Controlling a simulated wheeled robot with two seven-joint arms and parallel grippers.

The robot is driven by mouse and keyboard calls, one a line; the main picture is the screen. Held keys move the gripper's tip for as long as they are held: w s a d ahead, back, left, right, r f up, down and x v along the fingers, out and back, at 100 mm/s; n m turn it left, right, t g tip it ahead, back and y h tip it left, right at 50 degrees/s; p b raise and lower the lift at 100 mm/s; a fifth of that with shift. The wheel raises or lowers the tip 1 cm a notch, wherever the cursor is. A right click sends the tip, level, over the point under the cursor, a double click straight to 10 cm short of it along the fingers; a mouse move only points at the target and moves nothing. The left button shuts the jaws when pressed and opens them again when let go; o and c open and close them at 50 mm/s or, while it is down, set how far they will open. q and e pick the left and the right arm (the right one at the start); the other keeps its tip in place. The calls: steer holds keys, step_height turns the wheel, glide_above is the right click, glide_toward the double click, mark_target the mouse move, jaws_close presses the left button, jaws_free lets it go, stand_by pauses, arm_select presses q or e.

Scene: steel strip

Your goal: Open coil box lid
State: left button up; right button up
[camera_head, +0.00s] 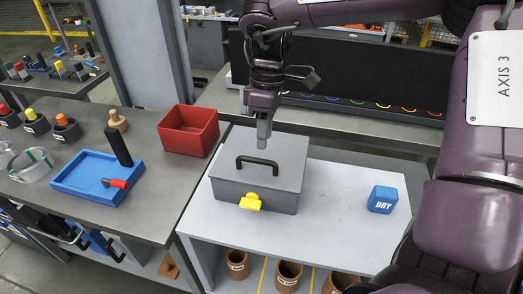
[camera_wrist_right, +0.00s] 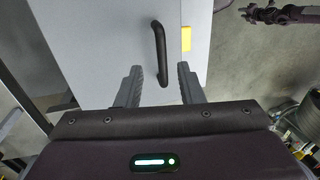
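The coil box (camera_head: 235,196) is a grey box on the light table. Its flat grey lid (camera_head: 290,150) is down, with a black bar handle (camera_head: 257,163) on top and a yellow latch (camera_head: 250,202) at the front. My right gripper (camera_head: 264,138) points down above the back part of the lid, behind the handle. In the right wrist view its two fingers (camera_wrist_right: 159,72) are apart, and the black handle (camera_wrist_right: 158,45) shows ahead, between their lines. Nothing is held. The yellow latch also shows there (camera_wrist_right: 186,38). My left gripper is not in view.
A blue DRY block (camera_head: 383,199) stands right of the box. A red bin (camera_head: 189,131) and a blue tray (camera_head: 97,174) stand on the left bench. My right arm fills the right side. The table between box and block is clear.

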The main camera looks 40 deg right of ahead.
steer(key=f, duration=0.3)
steer(key=s+f+p, duration=0.1)
steer(key=shift+a+f, duration=0.2)
steer(key=shift+a, duration=0.1)
steer(key=shift+f, duration=0.35)
jaws_close()
steer(key=shift+r, duration=0.1)
